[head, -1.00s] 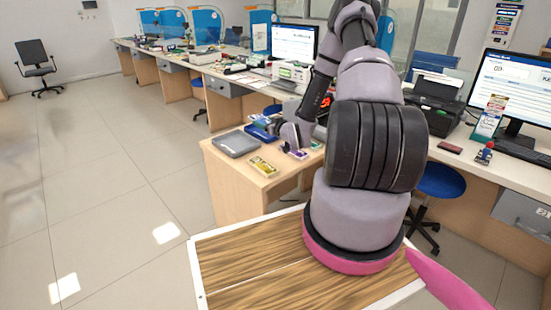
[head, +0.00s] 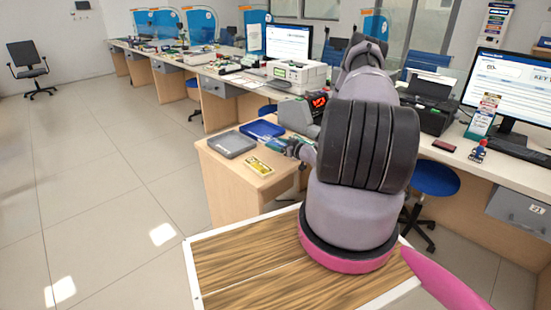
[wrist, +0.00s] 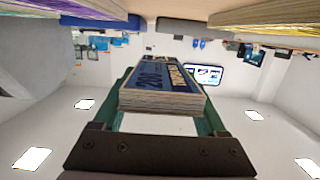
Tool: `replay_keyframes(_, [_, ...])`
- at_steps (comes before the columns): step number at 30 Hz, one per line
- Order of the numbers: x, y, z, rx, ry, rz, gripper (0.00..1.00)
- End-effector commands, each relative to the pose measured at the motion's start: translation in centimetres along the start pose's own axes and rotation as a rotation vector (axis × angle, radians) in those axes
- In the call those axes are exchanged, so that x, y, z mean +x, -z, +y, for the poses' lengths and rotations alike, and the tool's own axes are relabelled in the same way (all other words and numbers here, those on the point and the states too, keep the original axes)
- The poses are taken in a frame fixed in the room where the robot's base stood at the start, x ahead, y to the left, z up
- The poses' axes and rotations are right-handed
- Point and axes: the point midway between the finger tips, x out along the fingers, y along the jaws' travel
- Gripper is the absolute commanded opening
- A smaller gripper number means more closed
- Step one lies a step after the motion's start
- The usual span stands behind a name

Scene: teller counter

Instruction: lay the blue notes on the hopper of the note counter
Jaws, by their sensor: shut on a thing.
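My gripper (wrist: 165,78) is shut on the blue notes (wrist: 160,98), a thick banded bundle marked 200, between its teal fingers in the wrist view. In the head view my gripper (head: 281,146) is low at the side table, between the blue tray and the yellow notes; the bundle is too small there to make out clearly. The note counter (head: 295,114), a grey machine with a red lit display, stands behind and to the right of my gripper. My arm covers part of it, and its hopper cannot be made out.
On the side table (head: 222,166) are a blue tray (head: 262,130), a grey case (head: 232,145) and yellow notes (head: 259,165). Purple notes (wrist: 45,8) show at the wrist view's top left. A white machine (head: 297,75) stands on the long counter behind.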

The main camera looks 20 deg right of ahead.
Motion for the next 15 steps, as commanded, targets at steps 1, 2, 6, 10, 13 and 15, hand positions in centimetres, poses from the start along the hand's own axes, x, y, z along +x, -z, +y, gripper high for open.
replay_keyframes(1, [0.1, -0.8, 0.0, 0.000, 0.000, 0.000, 0.20])
replay_keyframes(2, [0.2, -1.1, 0.0, 0.000, 0.000, 0.000, 0.20])
replay_keyframes(6, [0.4, -2.4, 0.0, -0.001, 0.001, 0.000, 0.20])
replay_keyframes(10, [0.7, -4.5, -0.1, 0.001, 0.000, -0.001, 0.20])
replay_keyframes(13, [0.9, -5.8, 0.0, 0.000, 0.000, 0.000, 0.20])
replay_keyframes(15, [1.0, -6.2, 0.0, -0.001, 0.000, 0.001, 0.20])
